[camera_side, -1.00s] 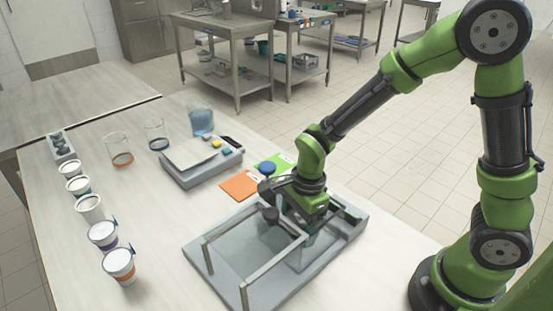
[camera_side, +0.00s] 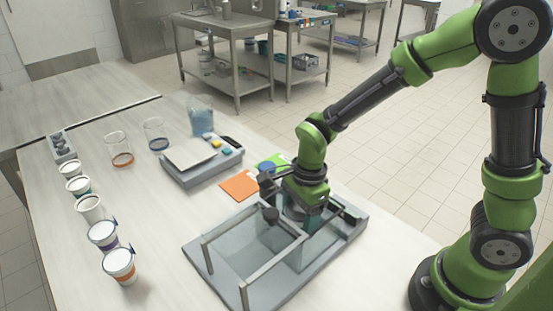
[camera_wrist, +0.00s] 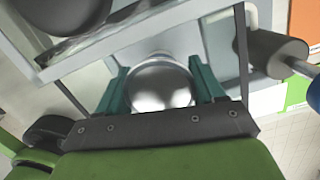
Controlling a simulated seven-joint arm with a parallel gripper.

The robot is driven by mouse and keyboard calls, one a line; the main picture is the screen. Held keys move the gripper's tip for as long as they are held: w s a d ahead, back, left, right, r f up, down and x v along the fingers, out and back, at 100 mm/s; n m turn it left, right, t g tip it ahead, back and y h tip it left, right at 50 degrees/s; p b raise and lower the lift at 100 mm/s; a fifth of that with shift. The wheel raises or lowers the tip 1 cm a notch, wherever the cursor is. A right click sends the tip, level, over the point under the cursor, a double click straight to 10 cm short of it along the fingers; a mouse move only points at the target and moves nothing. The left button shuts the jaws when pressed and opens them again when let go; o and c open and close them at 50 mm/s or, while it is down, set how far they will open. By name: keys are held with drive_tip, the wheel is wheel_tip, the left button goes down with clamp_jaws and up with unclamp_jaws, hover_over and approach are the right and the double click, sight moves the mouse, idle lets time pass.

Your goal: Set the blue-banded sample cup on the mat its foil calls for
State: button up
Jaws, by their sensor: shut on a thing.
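My gripper (camera_side: 303,224) is at the back of a clear-walled, grey-framed stand (camera_side: 215,262). In the wrist view, its teal fingers (camera_wrist: 160,92) close on either side of a round, shiny silver-topped thing (camera_wrist: 160,80). Its sides and any band or marking are hidden, so I cannot tell if it is the blue-banded cup. An orange mat (camera_side: 239,186) and a green mat (camera_side: 281,160) lie behind the stand, the green one partly covered by a blue round-topped thing (camera_side: 267,168).
A row of cups lines the left, including purple-banded (camera_side: 103,236) and orange-banded (camera_side: 119,267) ones. A grey balance-like device (camera_side: 200,160), clear beakers (camera_side: 157,134) and a blue-tinted jug (camera_side: 201,118) stand farther back. The stand's raised rails are close to my gripper.

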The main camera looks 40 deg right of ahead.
wheel_tip(320, 180, up, 12)
drive_tip(key=w+m, duration=0.1)
drive_tip(key=w, duration=0.3)
drive_tip(key=w+r+m, duration=0.1)
drive_tip(key=w+m, duration=0.1)
drive_tip(key=w, duration=0.2)
drive_tip(key=w+r+m, duration=0.1)
drive_tip(key=w, duration=0.4)
drive_tip(key=shift+d, duration=0.4)
drive_tip(key=w+d+f+m+t, duration=0.15)
drive_tip(key=w+m, duration=0.35)
drive_tip(key=w, duration=0.7)
drive_tip(key=shift+g+h, duration=0.25)
drive_tip(key=shift+h, duration=0.05)
drive_tip(key=f, duration=1.6)
drive_tip(key=shift+s+f, duration=0.2)
drive_tip(key=shift+f, duration=0.1)
drive_tip(key=o, duration=1.1)
drive_tip(key=shift+c, duration=0.2)
